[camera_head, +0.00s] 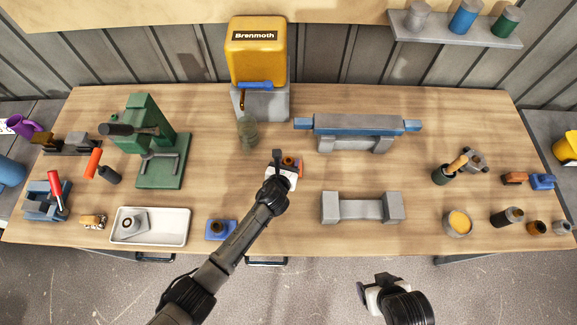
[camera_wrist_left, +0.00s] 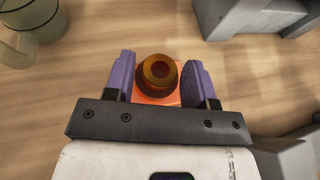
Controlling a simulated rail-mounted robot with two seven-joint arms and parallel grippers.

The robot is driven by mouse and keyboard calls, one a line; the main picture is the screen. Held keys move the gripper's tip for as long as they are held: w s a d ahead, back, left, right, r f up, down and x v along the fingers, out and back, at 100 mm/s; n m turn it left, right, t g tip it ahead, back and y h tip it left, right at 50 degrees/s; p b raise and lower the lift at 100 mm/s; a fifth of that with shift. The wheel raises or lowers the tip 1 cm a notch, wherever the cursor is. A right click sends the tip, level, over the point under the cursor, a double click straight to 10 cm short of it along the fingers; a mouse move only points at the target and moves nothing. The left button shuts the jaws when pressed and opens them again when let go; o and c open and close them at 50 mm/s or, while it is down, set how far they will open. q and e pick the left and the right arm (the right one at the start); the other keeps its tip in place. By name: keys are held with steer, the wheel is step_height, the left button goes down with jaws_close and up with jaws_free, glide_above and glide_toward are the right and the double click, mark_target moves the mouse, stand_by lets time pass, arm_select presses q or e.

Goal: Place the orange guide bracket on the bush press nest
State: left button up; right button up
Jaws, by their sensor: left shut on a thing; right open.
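The orange guide bracket (camera_wrist_left: 150,99) is an orange plate with a round brown boss on it. It sits between the purple fingers of my left gripper (camera_wrist_left: 160,80), which is shut on it. In the head view the bracket (camera_head: 289,161) is a small orange patch at my left gripper (camera_head: 284,162), mostly hidden, near the table's middle. I cannot tell whether it touches the table. A green lever press (camera_head: 150,140) stands at the left; I cannot make out its nest clearly. My right gripper (camera_head: 371,287) is open and empty, in front of the table's front edge.
A yellow Brenmoth machine (camera_head: 257,55) and a greenish glass jar (camera_head: 248,133) stand behind my left gripper. A blue bracket-like piece (camera_head: 221,229) and a white tray (camera_head: 175,226) lie front left. Grey blocks (camera_head: 361,208) and a blue-topped stand (camera_head: 357,125) are to the right.

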arm_select(q)
jaws_close()
steer(key=shift+r, duration=0.1)
